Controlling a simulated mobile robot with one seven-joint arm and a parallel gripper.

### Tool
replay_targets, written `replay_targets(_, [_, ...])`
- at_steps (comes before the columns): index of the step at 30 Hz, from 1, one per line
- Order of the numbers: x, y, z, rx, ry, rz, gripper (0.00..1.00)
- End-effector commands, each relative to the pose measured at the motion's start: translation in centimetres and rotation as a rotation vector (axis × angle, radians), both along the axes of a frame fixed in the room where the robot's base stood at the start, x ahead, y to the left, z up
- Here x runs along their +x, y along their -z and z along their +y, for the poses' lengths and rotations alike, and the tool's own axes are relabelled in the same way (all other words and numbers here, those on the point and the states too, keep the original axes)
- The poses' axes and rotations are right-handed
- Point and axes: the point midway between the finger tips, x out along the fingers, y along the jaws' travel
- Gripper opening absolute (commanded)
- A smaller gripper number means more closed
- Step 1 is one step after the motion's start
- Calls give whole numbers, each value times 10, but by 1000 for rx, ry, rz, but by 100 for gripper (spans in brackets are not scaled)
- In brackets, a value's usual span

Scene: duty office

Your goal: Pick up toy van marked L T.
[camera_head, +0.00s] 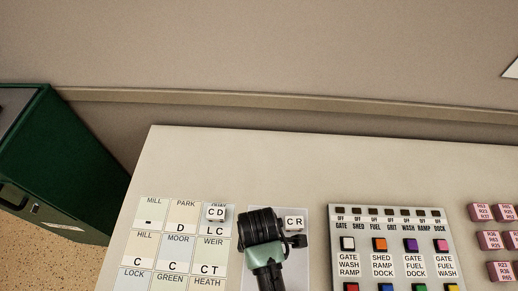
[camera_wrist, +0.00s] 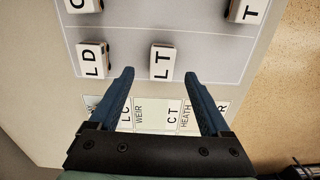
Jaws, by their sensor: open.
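The toy van marked L T (camera_wrist: 162,62) is a small white block with black letters and dark wheels. It stands on a grey sheet (camera_wrist: 210,55) in the wrist view. My gripper (camera_wrist: 159,73) is open and empty, with its two blue fingers apart. The van lies in line with the gap, at and just beyond the fingertips, nearer the right one. I cannot tell the height between fingers and van. In the head view my dark wrist is above the table's front part, and I cannot make out the L T van there.
A van marked L D (camera_wrist: 91,60) stands left of the left finger; others show at the wrist view's top edge. In the head view, vans C D (camera_head: 215,213) and C R (camera_head: 294,223) flank my wrist. A button panel (camera_head: 390,212) and pink blocks (camera_head: 492,239) lie right.

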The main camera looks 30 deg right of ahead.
Motion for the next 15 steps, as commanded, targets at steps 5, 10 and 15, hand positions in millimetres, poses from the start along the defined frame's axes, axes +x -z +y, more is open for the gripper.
replay_targets(5, [-4,19,0,2,0,4,81])
replay_targets(10, [-4,43,0,1,0,2,81])
replay_targets(15, [-4,52,0,-1,0,-1,81])
